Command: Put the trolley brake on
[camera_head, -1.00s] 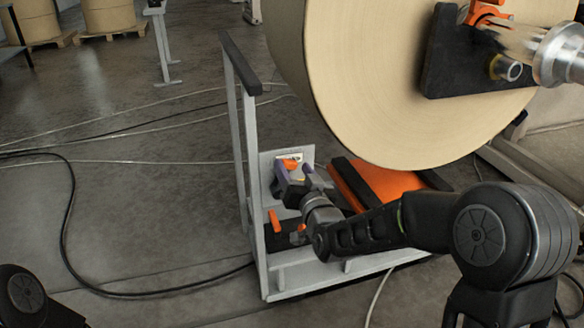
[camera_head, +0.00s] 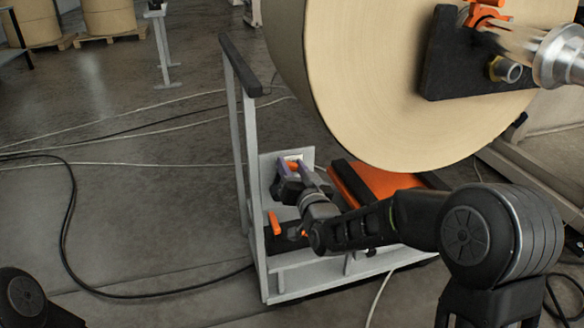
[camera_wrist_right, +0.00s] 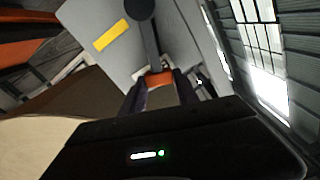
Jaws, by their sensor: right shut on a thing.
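The trolley (camera_head: 243,160) is a pale grey frame with a black-topped upright, standing below the large kraft roll. A light plate (camera_head: 268,158) on it carries the brake lever. In the right wrist view the brake lever (camera_wrist_right: 149,42) is a dark bar running from a round pivot to an orange end. My right gripper (camera_head: 294,168) is shut on that orange end; it also shows in the right wrist view (camera_wrist_right: 159,86). The gripper and wrist hide much of the lever in the head view. My left gripper is out of view.
The paper roll (camera_head: 400,90) hangs close above the gripper. An orange pad (camera_head: 385,180) and a smaller orange part (camera_head: 274,222) are on the trolley.

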